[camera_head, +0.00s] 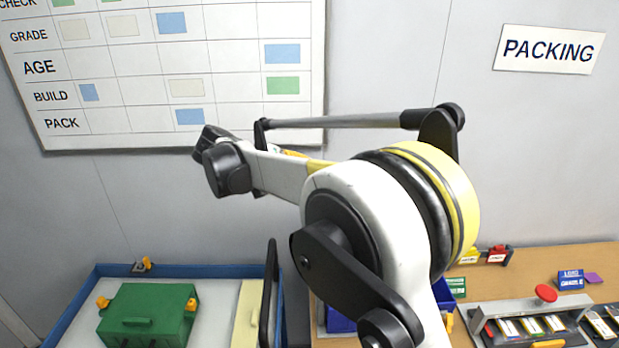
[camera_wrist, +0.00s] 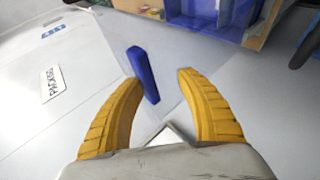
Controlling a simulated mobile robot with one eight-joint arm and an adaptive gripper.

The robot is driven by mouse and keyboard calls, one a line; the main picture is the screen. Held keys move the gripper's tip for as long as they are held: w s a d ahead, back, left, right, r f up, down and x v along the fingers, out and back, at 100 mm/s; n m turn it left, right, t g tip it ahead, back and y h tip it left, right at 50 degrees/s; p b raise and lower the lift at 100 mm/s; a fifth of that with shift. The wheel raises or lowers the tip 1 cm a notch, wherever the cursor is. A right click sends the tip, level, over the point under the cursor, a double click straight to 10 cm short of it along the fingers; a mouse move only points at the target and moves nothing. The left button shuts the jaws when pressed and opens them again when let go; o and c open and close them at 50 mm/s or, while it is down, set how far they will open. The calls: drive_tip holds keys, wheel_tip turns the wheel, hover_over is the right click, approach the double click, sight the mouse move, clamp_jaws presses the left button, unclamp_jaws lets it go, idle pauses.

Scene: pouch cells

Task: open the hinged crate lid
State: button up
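My gripper (camera_wrist: 160,78) is open in the wrist view, its two yellow fingers apart. A dark blue bar (camera_wrist: 141,70) shows between the fingertips, nearer the left finger; I cannot tell its distance, whether it is touched, or whether it belongs to a lid. A blue crate-like box (camera_wrist: 212,14) is at the top of the wrist view, partly cut off. In the head view, blue crate parts (camera_head: 340,322) show behind my arm, mostly hidden. My arm is raised before the wall, and its fingers cannot be made out there. No hinged lid is clearly visible.
A green handled case (camera_head: 150,312) with orange latches sits in a blue-rimmed tray (camera_head: 75,305) at lower left. A cream piece (camera_head: 247,315) lies beside it. A wooden bench (camera_head: 560,262) at right holds a cell rack (camera_head: 525,325) with a red knob and small boxes.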

drive_tip(key=shift+r, duration=0.1)
idle(0.4)
drive_tip(key=v, duration=1.2)
